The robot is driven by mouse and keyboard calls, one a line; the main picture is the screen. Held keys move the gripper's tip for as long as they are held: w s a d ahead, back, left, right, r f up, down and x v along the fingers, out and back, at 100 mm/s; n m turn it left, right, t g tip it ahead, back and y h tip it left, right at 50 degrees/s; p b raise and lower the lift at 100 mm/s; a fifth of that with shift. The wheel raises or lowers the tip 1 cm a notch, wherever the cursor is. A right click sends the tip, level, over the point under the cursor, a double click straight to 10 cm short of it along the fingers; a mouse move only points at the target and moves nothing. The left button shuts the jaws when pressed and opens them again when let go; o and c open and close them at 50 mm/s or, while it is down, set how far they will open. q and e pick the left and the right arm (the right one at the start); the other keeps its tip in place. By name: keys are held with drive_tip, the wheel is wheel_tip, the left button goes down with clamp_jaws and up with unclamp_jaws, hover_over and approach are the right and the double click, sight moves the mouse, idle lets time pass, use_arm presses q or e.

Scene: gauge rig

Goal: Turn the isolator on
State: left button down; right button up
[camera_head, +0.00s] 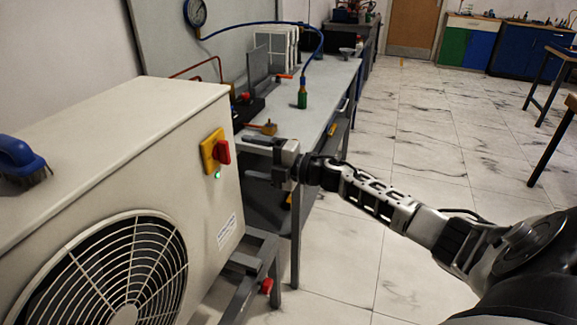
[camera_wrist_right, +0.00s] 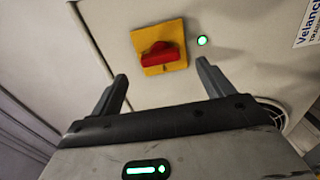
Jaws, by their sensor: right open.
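The isolator is a yellow plate (camera_head: 208,154) with a red handle (camera_head: 222,153) on the side of a beige fan unit (camera_head: 120,130). In the head view the handle looks upright. In the right wrist view the plate (camera_wrist_right: 175,36) and handle (camera_wrist_right: 158,55) lie ahead of the fingers; the handle runs nearly across the picture. A small green light (camera_wrist_right: 202,41) glows beside the plate. My right gripper (camera_head: 250,157) is open and empty, to the right of the handle and apart from it. Its fingers also show in the right wrist view (camera_wrist_right: 162,72). My left gripper is out of view.
A grey bench (camera_head: 332,88) stands behind the unit, bearing a green bottle-like fitting (camera_head: 302,98) on a blue hose and a small brass piece (camera_head: 269,128). A blue brush (camera_head: 20,158) lies on the unit's top. The tiled floor (camera_head: 400,150) to the right is clear.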

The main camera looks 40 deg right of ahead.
drive_tip(key=b+v, duration=0.1)
drive_tip(key=v, duration=0.9)
drive_tip(key=shift+s+d, duration=0.15)
drive_tip(key=shift+s, duration=0.05)
drive_tip(key=s+a+f+m+g+h, duration=0.2)
drive_tip(key=s+a+f+m+h, duration=0.1)
drive_tip(key=s+a+f+m, duration=0.7)
drive_tip(key=s+a+f+m+g+h, duration=0.3)
drive_tip(key=s+a+f+m, duration=0.6)
drive_tip(key=a, duration=0.6)
drive_tip(key=shift+s+f+m, duration=0.35)
drive_tip(key=shift+f+m, duration=0.45)
drive_tip(key=shift+m, duration=0.4)
drive_tip(key=shift+a, duration=0.15)
